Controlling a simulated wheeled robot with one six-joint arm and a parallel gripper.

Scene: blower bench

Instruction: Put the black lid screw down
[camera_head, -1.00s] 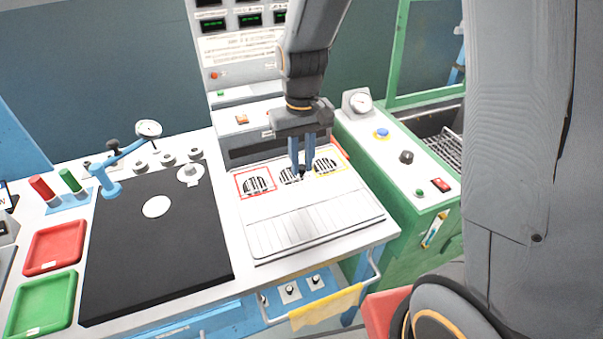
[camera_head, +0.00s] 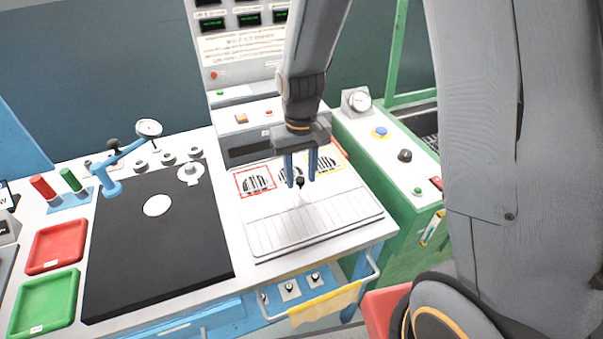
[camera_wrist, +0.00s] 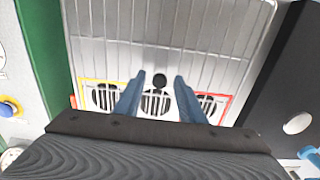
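The black lid screw (camera_head: 300,182) stands on the pale slatted panel, just in front of the middle round grille. It also shows as a dark round knob in the wrist view (camera_wrist: 159,84). My gripper (camera_head: 301,184) is above the panel with its two blue fingers spread. In the wrist view the fingers (camera_wrist: 160,78) are wide apart, one on each side of the screw, with clear gaps and no contact visible. The screw appears to rest on the panel; its lower end is hard to make out.
The slatted panel (camera_head: 310,222) has a red-framed grille (camera_head: 256,181) at left and a yellow-framed grille (camera_head: 324,172) at right. A black mat (camera_head: 160,250), a blue dial stand (camera_head: 112,188), and red (camera_head: 57,246) and green (camera_head: 45,302) trays lie left. A green cabinet (camera_head: 400,215) stands right.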

